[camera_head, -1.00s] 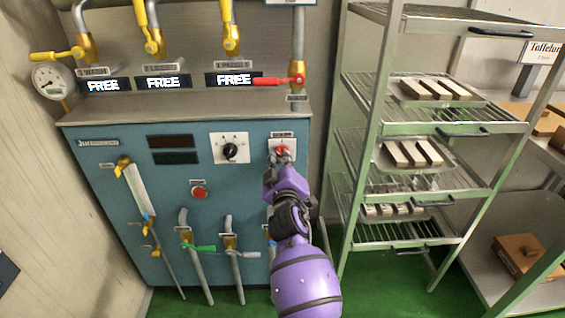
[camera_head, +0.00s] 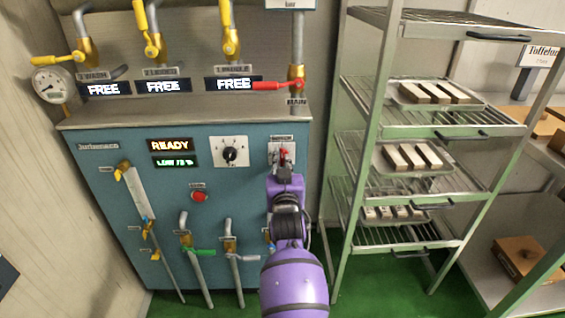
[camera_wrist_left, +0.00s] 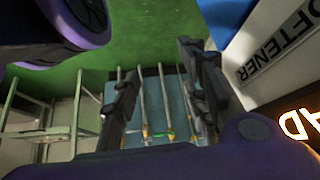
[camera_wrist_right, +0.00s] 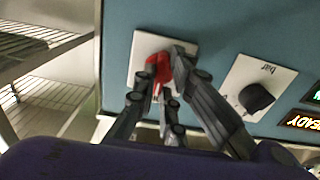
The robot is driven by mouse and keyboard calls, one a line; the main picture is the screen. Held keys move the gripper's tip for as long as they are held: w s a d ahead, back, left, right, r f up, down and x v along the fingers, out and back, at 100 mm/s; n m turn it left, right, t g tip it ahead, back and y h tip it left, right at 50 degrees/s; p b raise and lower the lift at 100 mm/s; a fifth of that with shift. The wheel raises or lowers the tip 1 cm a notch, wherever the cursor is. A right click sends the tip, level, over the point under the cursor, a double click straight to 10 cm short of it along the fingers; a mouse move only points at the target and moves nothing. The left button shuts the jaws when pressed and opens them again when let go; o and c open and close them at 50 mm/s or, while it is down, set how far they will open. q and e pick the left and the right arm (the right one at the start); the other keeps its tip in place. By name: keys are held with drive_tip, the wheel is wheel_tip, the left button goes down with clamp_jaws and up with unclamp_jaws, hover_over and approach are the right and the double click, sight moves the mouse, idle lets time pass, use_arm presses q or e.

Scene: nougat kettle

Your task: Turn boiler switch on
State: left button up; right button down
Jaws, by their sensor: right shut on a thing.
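The blue boiler panel (camera_head: 115,172) stands ahead of me. Its red switch (camera_head: 284,155) sits on a white plate at the upper right of the panel. My right gripper (camera_head: 285,165) is at this switch, with its fingers closed around the red handle. The red handle (camera_wrist_right: 158,66) shows between the fingertips in the right wrist view, partly covered by them. The panel displays are lit: one reads READY (camera_head: 170,146), and a green one (camera_head: 175,161) is below it. My left gripper (camera_wrist_left: 160,95) is open and empty in the left wrist view; the head view does not show it.
A black dial (camera_head: 230,154) is left of the switch, and a red button (camera_head: 199,196) is lower. Yellow-handled taps and a red lever (camera_head: 275,86) are above. A metal rack (camera_head: 368,130) with trays stands close on the right. Green floor is clear in front.

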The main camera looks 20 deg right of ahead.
idle(0.6)
drive_tip(key=c, duration=1.8)
unclamp_jaws()
drive_tip(key=shift+s, duration=0.1)
drive_tip(key=v, duration=1.2)
drive_tip(key=shift+m, duration=0.3)
